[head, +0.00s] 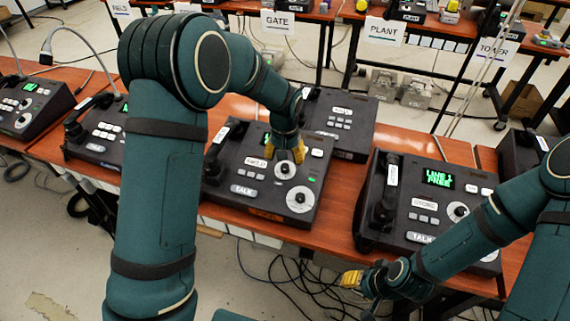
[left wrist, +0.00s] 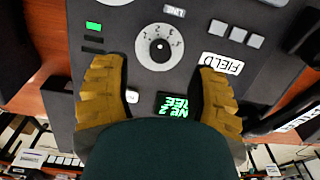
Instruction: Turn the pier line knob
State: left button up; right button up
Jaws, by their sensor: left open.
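My left gripper (head: 285,150) is open over the middle phone, whose label reads FIELD (head: 256,163). In the left wrist view its two yellow fingers (left wrist: 160,95) stand apart, on either side of a round numbered line knob (left wrist: 159,48). The knob's centre is free and a LINE label (left wrist: 175,12) sits beside it. The same knob shows in the head view (head: 285,170), just in front of the fingertips. The phone's green screen (left wrist: 178,106) is partly covered in the wrist view. I cannot read a PIER label on any phone. My right gripper (head: 351,279) hangs low, beyond the table's front edge, apart from the phones.
A larger dial (head: 299,199) sits lower on the same phone. Another phone (head: 410,170) with a lit LINE 1 FREE screen stands to the right, and one (head: 340,120) stands behind. More phones stand to the left. Loose cables (head: 300,285) lie on the floor.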

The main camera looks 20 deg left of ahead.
aim_at(285, 169)
pick_arm(q)
notch_tip(285, 169, up, 6)
jog(key=shift+s+r, duration=0.25)
jog(key=shift+d, duration=0.1)
dwell(0.4)
